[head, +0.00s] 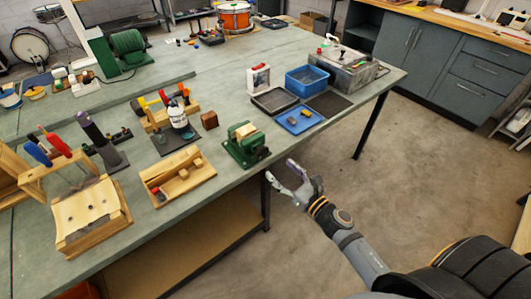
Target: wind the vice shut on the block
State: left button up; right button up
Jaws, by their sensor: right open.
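The green vice (240,152) stands at the bench's front edge, near the middle of the head view. A tan block (245,131) shows at the top of the vice, between its jaws. I cannot tell whether the jaws touch it. The vice's handle is too small and dark to make out. My right gripper (279,171) is open and empty, in front of the bench edge, just right of and below the vice in the picture, apart from it. My left gripper is not in view.
A brown cube (209,120) sits left of the vice. A wooden tray (178,180) lies at the front edge. A blue tray (299,120), a dark tray (275,100) and a blue bin (307,80) stand to the right. The floor right of the bench is clear.

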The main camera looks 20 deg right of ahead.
aim_at(264, 154)
jog(key=p+x, duration=0.2)
jog(key=x, duration=0.6)
jog(key=shift+p, duration=0.3)
jog(key=shift+w+a, duration=0.1)
jog(key=shift+w, duration=0.05)
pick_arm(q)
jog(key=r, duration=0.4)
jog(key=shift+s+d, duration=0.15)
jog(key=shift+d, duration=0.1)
pick_arm(e)
jog(key=c, duration=1.2)
